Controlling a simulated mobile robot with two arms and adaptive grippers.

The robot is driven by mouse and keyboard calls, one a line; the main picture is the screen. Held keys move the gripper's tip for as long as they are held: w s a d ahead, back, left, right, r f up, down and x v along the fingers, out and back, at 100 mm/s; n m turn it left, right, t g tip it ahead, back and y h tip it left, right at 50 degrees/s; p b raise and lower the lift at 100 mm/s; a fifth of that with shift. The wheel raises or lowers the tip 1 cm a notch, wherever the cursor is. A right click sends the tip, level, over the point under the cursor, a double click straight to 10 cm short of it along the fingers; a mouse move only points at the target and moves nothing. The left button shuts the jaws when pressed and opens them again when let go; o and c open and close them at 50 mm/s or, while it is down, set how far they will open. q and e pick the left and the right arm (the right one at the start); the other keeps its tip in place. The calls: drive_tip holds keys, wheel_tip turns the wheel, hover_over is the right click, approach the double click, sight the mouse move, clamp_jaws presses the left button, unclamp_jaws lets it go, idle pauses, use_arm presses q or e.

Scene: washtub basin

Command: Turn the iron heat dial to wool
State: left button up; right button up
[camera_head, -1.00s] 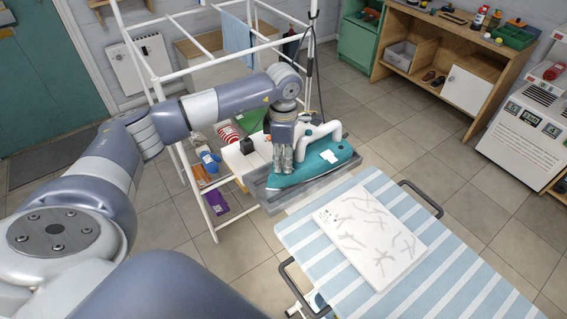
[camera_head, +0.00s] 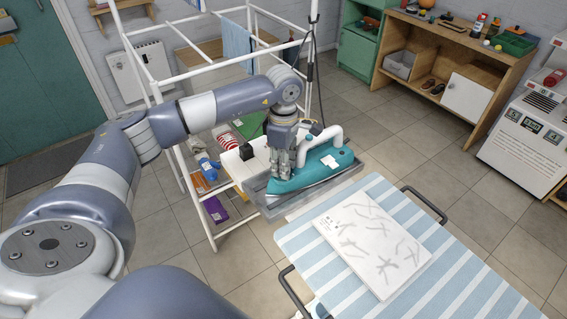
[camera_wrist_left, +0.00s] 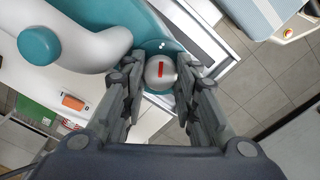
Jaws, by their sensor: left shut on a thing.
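The teal iron (camera_head: 312,170) with its white handle (camera_head: 324,134) rests on a grey tray (camera_head: 266,203) at the end of the ironing board. My left gripper (camera_head: 282,172) points down at the iron's left part. In the left wrist view, the silver round heat dial (camera_wrist_left: 160,72) with a red mark lies between the fingers of the left gripper (camera_wrist_left: 160,80), which are shut on it. I cannot read any settings around the dial. The iron's teal body (camera_wrist_left: 138,20) and white handle (camera_wrist_left: 75,40) also show there. My right gripper is not in view.
The striped ironing board (camera_head: 330,262) bears a white cloth or sheet (camera_head: 372,240) with grey creases. A white drying rack (camera_head: 185,150) stands behind and left of the iron. A wooden shelf unit (camera_head: 420,75) stands at the back right. Tiled floor between them is clear.

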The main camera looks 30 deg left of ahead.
use_arm(q)
drive_tip(key=o, duration=1.1)
drive_tip(key=shift+r, duration=4)
